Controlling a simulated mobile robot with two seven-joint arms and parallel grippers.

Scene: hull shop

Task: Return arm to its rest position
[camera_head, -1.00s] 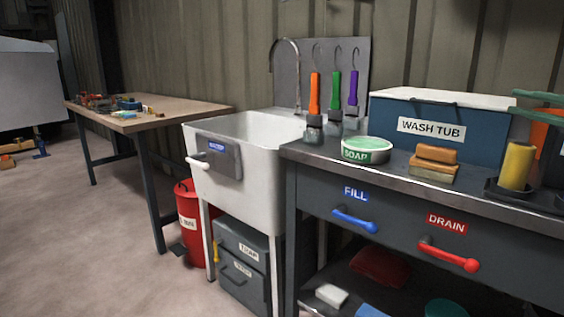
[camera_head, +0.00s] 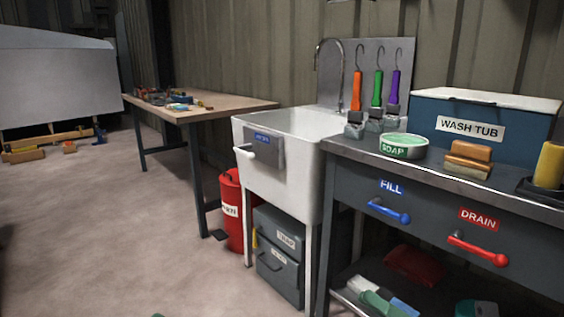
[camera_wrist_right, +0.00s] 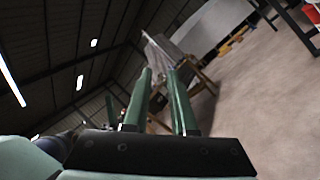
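My right gripper fills the foreground of the right wrist view (camera_wrist_right: 160,73). Its two green fingers stand apart with an empty gap between them, so it is open and holds nothing. The roof with its lights is behind it on the left, and the floor and a blurred table are on the right. In the head view only a sliver of green shows at the bottom edge, too little to tell which part of me it is. My left gripper is not in view.
The counter (camera_head: 345,152) holds a soap tin (camera_head: 403,146), a sponge stack and a blue wash tub (camera_head: 480,125). A white sink (camera_head: 275,180) stands left of it, with a red bin (camera_head: 231,205) below. A wooden workbench (camera_head: 215,107) is behind.

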